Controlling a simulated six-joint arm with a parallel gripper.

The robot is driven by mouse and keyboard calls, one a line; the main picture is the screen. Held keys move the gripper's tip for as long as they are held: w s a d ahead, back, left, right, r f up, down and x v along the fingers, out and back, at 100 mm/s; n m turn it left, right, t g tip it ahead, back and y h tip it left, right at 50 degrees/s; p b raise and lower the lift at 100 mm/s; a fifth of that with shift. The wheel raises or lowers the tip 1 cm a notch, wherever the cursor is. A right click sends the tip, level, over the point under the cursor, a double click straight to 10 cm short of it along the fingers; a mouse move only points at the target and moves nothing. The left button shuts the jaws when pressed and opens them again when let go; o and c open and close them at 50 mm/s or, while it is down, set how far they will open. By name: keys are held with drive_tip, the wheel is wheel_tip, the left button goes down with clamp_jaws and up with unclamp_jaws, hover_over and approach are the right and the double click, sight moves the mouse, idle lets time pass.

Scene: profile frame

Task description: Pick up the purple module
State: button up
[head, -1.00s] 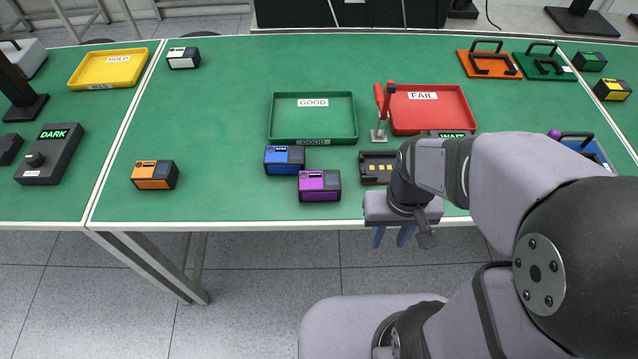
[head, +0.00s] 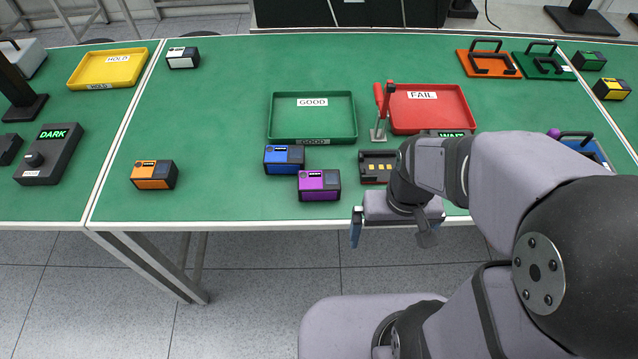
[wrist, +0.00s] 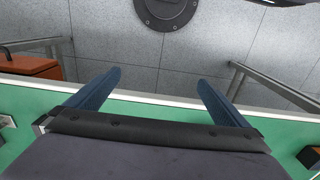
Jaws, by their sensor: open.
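The purple module (head: 319,185) stands on the green table near its front edge, touching or very close to the blue module (head: 284,159) behind and left of it. My gripper (head: 392,238) is at the table's front edge, to the right of the purple module and apart from it. In the wrist view its two blue fingers (wrist: 160,88) are spread wide with nothing between them. They point out over the table edge and the grey floor. In the head view, one finger shows at the left of the gripper body; the other is hidden. The purple module cannot be made out in the wrist view.
A black fixture (head: 375,167) stands right of the purple module, beside my arm. The green GOOD tray (head: 312,141) and red FAIL tray (head: 430,128) lie behind. An orange module (head: 154,175) sits at left. Table between it and the blue module is clear.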

drive_tip(key=w+a+r+p, duration=0.1)
drive_tip(key=w+a+r, duration=0.2)
drive_tip(key=w+a, duration=0.5)
drive_tip(key=r+p, duration=0.1)
hover_over(319, 179)
drive_tip(key=shift+w+a+r, duration=0.1)
drive_tip(key=shift+f+p, duration=0.45)
drive_tip(key=shift+f, duration=0.6)
drive_tip(key=shift+f+p, duration=0.45)
drive_tip(key=shift+f, duration=0.15)
drive_tip(key=shift+f+p, duration=0.65)
drive_tip(key=shift+f, duration=1.35)
drive_tip(key=c, duration=1.3)
drive_tip(key=shift+r, duration=0.1)
wheel_tip(319, 179, up, 10)
drive_tip(key=shift+f+b, duration=0.1)
drive_tip(key=shift+b, duration=1.15)
